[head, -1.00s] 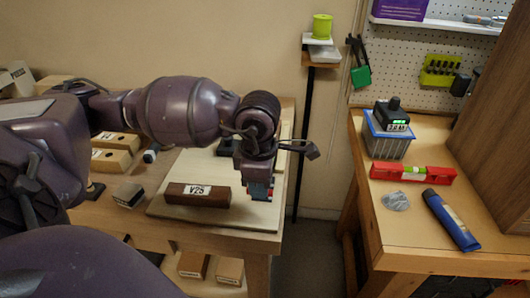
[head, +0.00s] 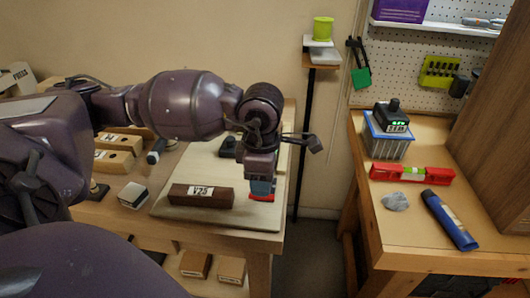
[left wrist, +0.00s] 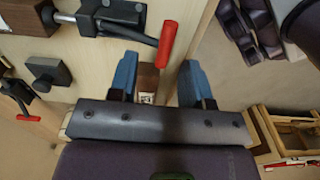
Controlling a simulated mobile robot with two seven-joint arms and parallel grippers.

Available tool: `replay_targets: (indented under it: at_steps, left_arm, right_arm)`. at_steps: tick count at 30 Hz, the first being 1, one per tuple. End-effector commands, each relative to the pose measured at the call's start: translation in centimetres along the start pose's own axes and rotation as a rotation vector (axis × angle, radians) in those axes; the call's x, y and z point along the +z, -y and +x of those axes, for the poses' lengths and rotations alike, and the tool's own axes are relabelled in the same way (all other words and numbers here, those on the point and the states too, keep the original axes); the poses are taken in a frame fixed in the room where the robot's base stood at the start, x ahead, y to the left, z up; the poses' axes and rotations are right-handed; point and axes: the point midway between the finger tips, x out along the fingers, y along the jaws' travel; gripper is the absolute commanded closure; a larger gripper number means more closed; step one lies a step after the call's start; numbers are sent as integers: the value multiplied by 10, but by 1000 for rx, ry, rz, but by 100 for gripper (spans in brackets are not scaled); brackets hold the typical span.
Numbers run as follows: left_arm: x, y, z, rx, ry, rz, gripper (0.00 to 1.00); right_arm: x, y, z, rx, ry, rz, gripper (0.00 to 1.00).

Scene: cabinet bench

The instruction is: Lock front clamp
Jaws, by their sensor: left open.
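A toggle clamp (left wrist: 118,18) with a dark base, a metal rod and a red-tipped handle (left wrist: 167,44) shows at the top of the left wrist view. The handle lies just beyond my left gripper's fingertips, not between them. My left gripper (left wrist: 158,78) is open with blue fingers; in the head view it (head: 262,190) points down over the board's right side. A second red-tipped clamp lever (left wrist: 18,95) shows at the left edge. I cannot tell which clamp is the front one. A brown labelled block (head: 201,195) lies on the pale board (head: 222,218). My right gripper is not in view.
A small grey-topped block (head: 132,194) and tan blocks (head: 118,143) stand on the left bench. A gap separates it from the right bench (head: 400,235), which holds a blue bin (head: 388,142), a red level (head: 385,172) and a blue tube (head: 449,219).

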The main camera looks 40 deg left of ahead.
Motion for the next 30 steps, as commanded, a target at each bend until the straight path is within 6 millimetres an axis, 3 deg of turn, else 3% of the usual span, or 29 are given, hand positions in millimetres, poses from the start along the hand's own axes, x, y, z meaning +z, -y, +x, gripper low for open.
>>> replay_targets:
  at_steps: [15,30]
  left_arm:
    - [0,0,-36,3,2,1,55]
    - [0,0,-44,-1,0,0,55]
  right_arm:
    - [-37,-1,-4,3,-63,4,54]
    - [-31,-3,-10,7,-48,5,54]
